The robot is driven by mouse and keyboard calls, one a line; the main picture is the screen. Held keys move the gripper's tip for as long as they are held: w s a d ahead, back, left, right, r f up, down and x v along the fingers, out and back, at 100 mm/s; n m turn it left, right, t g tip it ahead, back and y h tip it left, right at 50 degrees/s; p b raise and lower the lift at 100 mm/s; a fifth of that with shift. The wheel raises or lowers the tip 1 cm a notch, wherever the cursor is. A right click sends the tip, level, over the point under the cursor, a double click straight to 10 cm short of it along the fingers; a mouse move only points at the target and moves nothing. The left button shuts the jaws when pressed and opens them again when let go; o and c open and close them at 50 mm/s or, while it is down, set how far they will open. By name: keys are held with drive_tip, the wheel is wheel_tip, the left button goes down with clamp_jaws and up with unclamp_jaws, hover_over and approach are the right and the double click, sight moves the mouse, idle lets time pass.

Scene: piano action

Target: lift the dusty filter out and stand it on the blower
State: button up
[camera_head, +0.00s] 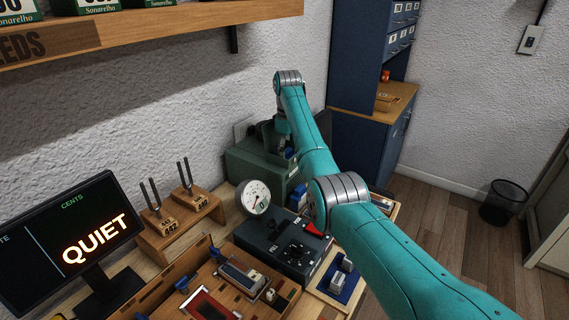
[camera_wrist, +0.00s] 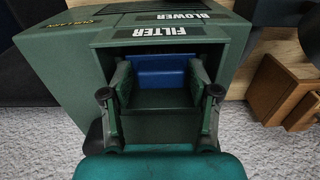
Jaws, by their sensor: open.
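The blower is a dark green box (camera_wrist: 62,75); in the head view it stands against the wall, partly behind my arm (camera_head: 248,165). Its FILTER label (camera_wrist: 168,31) sits above an open recess, and its BLOWER label is further back. A blue block (camera_wrist: 161,72) shows inside the recess; I cannot tell whether it is the dusty filter or only part of it. My gripper (camera_wrist: 160,94) is open at the recess, one finger on each side of the blue block, with gaps between. In the head view my arm hides most of the gripper.
A dial gauge (camera_head: 254,198) and a dark control box (camera_head: 283,246) stand in front of the blower. Tuning forks on a wooden stand (camera_head: 178,226) and a QUIET screen (camera_head: 75,240) are at left. Wooden blocks (camera_wrist: 275,85) lie right of the blower in the wrist view.

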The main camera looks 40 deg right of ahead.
drive_tip(key=c, duration=0.7)
drive_tip(key=shift+c, duration=0.2)
drive_tip(key=shift+r, duration=0.1)
